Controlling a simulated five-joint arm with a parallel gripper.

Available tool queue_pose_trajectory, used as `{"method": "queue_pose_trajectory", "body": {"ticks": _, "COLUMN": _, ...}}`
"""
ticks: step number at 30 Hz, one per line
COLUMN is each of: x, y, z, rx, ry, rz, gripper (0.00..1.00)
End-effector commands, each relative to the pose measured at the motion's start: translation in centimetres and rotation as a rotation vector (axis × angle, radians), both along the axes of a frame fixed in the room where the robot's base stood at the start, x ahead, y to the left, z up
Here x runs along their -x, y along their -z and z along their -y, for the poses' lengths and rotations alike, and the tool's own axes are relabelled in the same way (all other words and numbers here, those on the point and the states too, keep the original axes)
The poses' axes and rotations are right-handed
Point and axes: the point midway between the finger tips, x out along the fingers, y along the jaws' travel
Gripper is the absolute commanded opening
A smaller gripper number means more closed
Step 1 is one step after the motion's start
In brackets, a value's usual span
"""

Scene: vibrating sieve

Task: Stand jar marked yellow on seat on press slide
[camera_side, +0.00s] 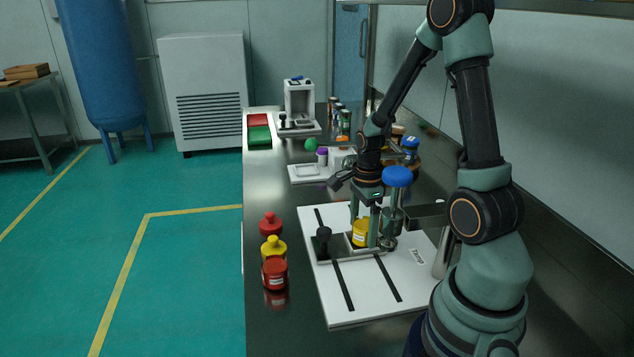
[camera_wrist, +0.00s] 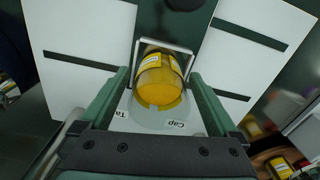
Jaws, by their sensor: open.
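The yellow jar (camera_side: 359,234) with a pale label stands upright at the white-edged seat (camera_side: 349,243) on the dark press slide (camera_side: 332,253). In the wrist view the jar (camera_wrist: 160,82) shows inside the seat's pale square frame (camera_wrist: 178,47). My gripper (camera_side: 374,240) is lowered at the jar and points down. In the wrist view its two fingers (camera_wrist: 158,84) are apart, one on each side of the jar, with visible gaps. The press's blue knob (camera_side: 397,176) rises just right of my gripper. The jar's base is partly hidden by the seat edge.
The white board (camera_side: 345,310) with dark strips lies under the press. A red jar (camera_side: 275,274), a yellow bottle (camera_side: 273,248) and a red bottle (camera_side: 270,224) stand to its left. A black handle (camera_side: 323,238) rises from the slide's left end. Behind is a white tray (camera_side: 307,172).

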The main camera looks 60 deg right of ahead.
Motion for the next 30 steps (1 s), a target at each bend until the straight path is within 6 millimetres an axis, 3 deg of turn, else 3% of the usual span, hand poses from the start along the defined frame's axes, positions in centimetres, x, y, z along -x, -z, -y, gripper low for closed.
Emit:
{"method": "queue_pose_trajectory", "body": {"ticks": 8, "x": -0.1, "y": -1.5, "z": 0.1, "rx": 0.002, "ry": 0.0, "rz": 0.003, "gripper": 0.96}}
{"method": "queue_pose_trajectory", "body": {"ticks": 21, "x": -0.1, "y": -9.8, "z": 0.1, "rx": 0.004, "ry": 0.0, "rz": 0.005, "gripper": 0.96}}
{"method": "queue_pose_trajectory", "body": {"ticks": 30, "x": -0.1, "y": -12.5, "z": -0.3, "rx": 0.006, "ry": -0.033, "rz": 0.008, "gripper": 0.96}}
